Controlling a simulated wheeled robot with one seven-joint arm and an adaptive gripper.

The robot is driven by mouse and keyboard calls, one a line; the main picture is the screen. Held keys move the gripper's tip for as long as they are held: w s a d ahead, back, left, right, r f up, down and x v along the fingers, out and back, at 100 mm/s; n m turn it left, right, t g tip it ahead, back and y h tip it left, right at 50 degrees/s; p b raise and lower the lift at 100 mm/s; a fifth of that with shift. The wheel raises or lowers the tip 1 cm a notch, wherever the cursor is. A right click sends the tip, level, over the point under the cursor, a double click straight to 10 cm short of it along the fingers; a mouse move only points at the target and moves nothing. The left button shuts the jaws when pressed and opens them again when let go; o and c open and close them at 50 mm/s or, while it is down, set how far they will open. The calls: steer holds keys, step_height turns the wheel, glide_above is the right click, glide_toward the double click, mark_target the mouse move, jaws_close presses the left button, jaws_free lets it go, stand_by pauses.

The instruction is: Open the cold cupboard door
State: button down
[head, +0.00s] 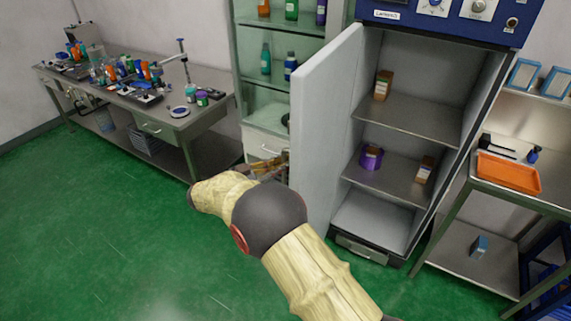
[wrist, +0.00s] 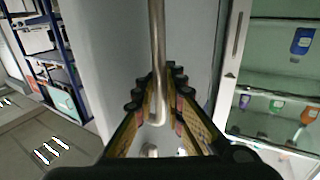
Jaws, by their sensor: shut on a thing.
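The cold cupboard (head: 405,150) stands at the right in the head view, with a blue control panel on top. Its white door (head: 325,130) is swung wide open to the left, and the shelves inside are exposed. In the wrist view the door's outer face (wrist: 100,60) is in front of me, with a metal bar handle (wrist: 158,50) running down it. My gripper (wrist: 158,95) has its two fingers on either side of the handle and is shut on it. In the head view my gripper (head: 272,165) is at the door's left side, and the handle is hidden there.
A glass-fronted cabinet (head: 250,100) with bottles stands just left of the door. A steel bench (head: 150,110) with tools is further left. A trolley with an orange tray (head: 508,172) stands at the right. Green floor (head: 100,230) is clear at the left.

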steer(key=shift+f, duration=0.1)
steer(key=c, duration=2)
jaws_free()
steer(key=shift+o, duration=0.6)
steer(key=v, duration=1.2)
